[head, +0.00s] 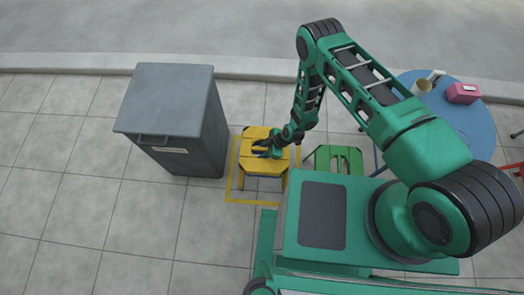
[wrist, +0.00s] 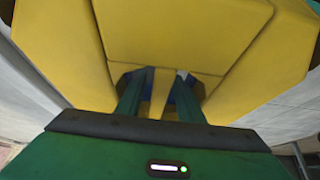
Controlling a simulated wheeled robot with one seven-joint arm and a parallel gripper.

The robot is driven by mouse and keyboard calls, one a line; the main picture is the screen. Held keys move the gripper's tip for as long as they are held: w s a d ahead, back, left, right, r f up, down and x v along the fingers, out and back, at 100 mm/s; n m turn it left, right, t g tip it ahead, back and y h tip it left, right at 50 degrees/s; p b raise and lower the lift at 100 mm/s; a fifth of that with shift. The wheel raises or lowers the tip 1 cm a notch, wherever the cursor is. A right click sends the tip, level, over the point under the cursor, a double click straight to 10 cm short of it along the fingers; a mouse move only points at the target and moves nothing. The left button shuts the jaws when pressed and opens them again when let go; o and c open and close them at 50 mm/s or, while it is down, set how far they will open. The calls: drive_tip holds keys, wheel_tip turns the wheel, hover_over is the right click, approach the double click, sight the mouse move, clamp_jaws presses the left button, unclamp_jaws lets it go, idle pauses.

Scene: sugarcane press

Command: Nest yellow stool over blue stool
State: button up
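The yellow stool (head: 262,168) stands upright over the yellow square outline on the pavement, left of the green stool. Its seat (wrist: 180,35) fills most of the wrist view. My gripper (head: 272,150) points down at the seat. In the wrist view its two fingers (wrist: 160,95) reach into the seat's slots, one on each side of the narrow yellow bar (wrist: 159,92). I cannot tell whether they press on the bar. Blue (wrist: 183,92) shows through the slots, below the yellow seat. The blue stool is otherwise hidden; none of it shows in the head view.
A grey bin (head: 178,120) stands close left of the yellow stool. A green stool (head: 345,155) stands to its right. A round blue table (head: 473,122) with a pink box (head: 463,93) and a cup (head: 422,86) is at the right. A kerb (head: 250,68) runs behind.

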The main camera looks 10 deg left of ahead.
drive_tip(key=shift+a, duration=0.2)
drive_tip(key=shift+r, duration=0.2)
drive_tip(key=shift+d+r, duration=0.2)
drive_tip(key=shift+r, duration=0.1)
drive_tip(key=v, duration=1)
drive_tip(key=shift+d+f, duration=0.1)
drive_tip(key=shift+w, duration=0.1)
wheel_tip(320, 180, up, 8)
idle(1.0)
idle(0.5)
